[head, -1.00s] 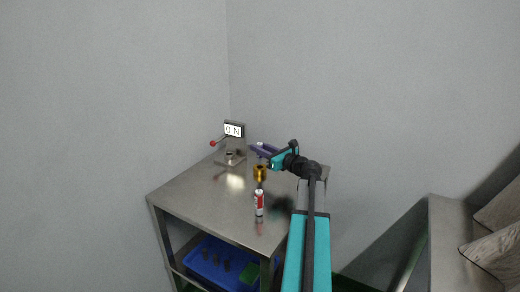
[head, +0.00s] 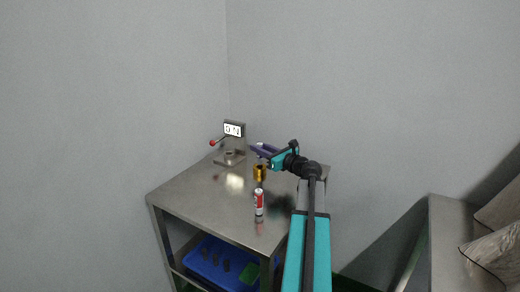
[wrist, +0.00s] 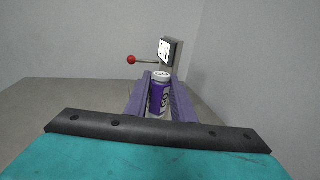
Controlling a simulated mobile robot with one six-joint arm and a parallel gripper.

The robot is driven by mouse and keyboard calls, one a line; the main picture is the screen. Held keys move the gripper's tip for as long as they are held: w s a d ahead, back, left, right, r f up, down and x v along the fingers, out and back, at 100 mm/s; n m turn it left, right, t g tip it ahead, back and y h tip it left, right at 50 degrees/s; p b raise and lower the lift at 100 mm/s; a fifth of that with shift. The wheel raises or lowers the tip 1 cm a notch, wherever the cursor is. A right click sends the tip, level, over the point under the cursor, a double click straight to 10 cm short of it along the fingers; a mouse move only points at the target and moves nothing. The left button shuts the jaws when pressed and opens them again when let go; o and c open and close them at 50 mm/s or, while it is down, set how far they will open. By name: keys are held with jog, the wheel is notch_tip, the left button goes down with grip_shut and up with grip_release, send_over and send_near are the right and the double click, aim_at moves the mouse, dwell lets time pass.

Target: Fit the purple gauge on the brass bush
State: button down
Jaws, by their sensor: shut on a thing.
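The purple gauge (wrist: 158,98) is a can-like cylinder with white lettering and a pale top. In the wrist view it stands upright between the two purple fingers of my gripper (wrist: 160,92), which is shut on it. In the head view my gripper (head: 262,150) is over the far right part of the table, and only the gauge's pale top (head: 260,145) shows behind the fingers. The brass bush (head: 260,173) is a golden ring-like piece, just below my gripper in the picture. The gap between gauge and bush cannot be judged. The bush is not visible in the wrist view.
A red-and-white can (head: 259,203) stands on the steel table (head: 200,195) in front of the bush. A fixture (head: 230,157) with a red-knobbed lever (head: 213,142) and a display (head: 234,129) stands at the back. A blue tray (head: 215,262) sits on the lower shelf. The table's left part is clear.

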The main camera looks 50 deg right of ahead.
aim_at(261, 160)
jog(key=shift+f+b, duration=1.25)
jog(key=shift+f, duration=0.4)
dwell(0.4)
jog(key=c, duration=1.4)
grip_release()
jog(key=shift+c, duration=0.2)
jog(key=s, duration=1.4)
jog(key=shift+a, duration=0.15)
jog(key=shift+w, duration=0.1)
